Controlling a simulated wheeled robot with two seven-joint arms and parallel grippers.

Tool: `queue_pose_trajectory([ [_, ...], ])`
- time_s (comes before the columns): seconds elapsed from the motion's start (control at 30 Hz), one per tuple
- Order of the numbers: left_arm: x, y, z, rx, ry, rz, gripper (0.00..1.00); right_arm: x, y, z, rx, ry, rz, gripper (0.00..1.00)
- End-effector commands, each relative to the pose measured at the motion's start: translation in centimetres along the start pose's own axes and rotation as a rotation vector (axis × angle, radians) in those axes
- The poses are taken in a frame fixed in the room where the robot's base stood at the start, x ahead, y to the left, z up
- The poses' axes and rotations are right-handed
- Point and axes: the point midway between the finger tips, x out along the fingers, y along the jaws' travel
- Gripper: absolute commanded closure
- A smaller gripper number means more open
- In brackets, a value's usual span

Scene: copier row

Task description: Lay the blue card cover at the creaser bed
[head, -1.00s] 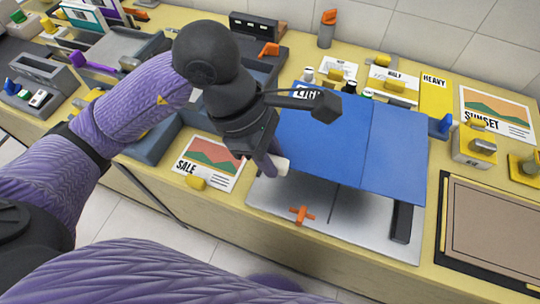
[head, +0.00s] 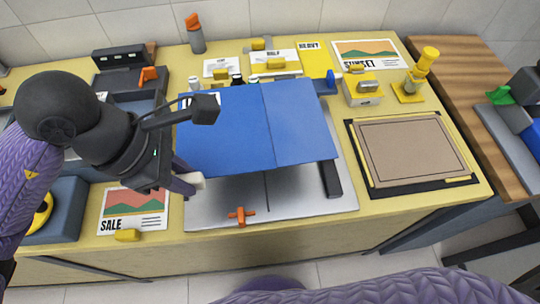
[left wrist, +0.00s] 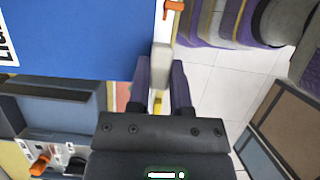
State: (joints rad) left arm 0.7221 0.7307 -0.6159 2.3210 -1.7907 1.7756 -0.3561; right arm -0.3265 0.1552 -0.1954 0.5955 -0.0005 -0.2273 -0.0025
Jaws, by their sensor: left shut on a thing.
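The blue card cover (head: 225,130) is a flat sheet with a fold line across it, and it also shows in the left wrist view (left wrist: 80,35). The cover is held above the creaser bed (head: 215,212), a silver plate with a dark crease line, an orange handle (head: 242,216) at the front and a black bar (head: 331,180) at the right. The cover hides the bed's back part. My right gripper is out of view.
A SALE print (head: 135,208) lies left of the bed. A framed brown board (head: 410,150) lies to the right. Labelled card stacks, including a yellow HEAVY one (head: 315,62), stand behind, with a SUNSET print (head: 366,52) and a yellow-topped block (head: 362,90).

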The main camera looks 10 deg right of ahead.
Motion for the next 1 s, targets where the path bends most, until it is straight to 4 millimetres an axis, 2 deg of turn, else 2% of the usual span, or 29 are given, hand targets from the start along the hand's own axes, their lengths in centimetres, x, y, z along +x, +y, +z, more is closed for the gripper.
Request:
queue_pose_trajectory([
  [0.47,0.1,0.1,-0.1,-0.001,-0.001,-0.002,1.00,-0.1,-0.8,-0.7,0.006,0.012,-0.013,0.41],
  [0.6,2.1,1.1,-2.1,0.016,-0.003,-0.018,1.00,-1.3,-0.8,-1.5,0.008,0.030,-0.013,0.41],
  [0.7,3.1,1.4,-3.0,0.032,0.000,-0.016,1.00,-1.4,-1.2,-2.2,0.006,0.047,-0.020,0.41],
  [1.0,3.2,1.5,-3.0,0.035,0.000,-0.015,1.00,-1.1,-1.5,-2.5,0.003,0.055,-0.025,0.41],
])
